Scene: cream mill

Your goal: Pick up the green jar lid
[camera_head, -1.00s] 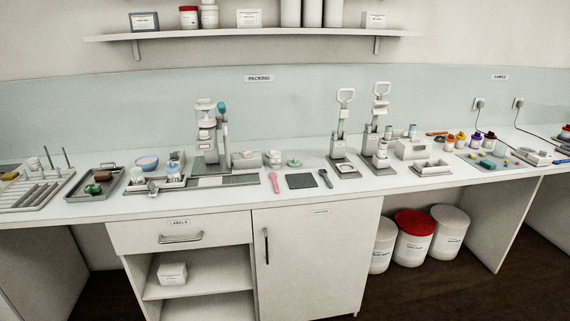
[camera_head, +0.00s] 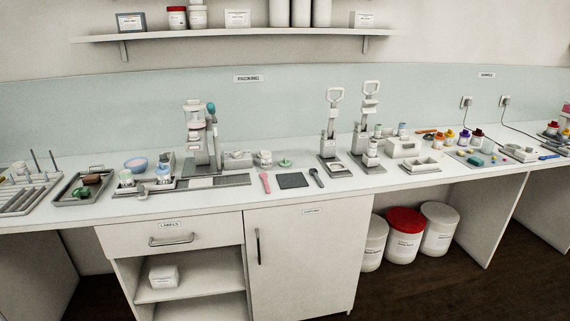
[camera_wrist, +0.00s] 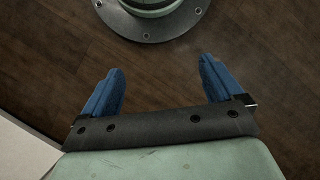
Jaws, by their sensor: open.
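A small round green lid (camera_head: 285,163) lies on the white counter in the head view, just right of a small whitish jar (camera_head: 264,158). A second green item (camera_head: 82,192), too small to make out, lies in a grey tray (camera_head: 62,199) at the left. My gripper (camera_wrist: 160,78) shows only in the wrist view, with its two blue fingers wide apart and nothing between them. It is over the dark wood floor, away from the lid. The lid is not in the wrist view.
A pink spoon-like tool (camera_head: 266,182), a dark square mat (camera_head: 292,181) and a dark spoon-like tool (camera_head: 317,177) lie in front of the lid. A tall dispenser (camera_head: 197,140) stands to its left and a lever press (camera_head: 332,130) to its right.

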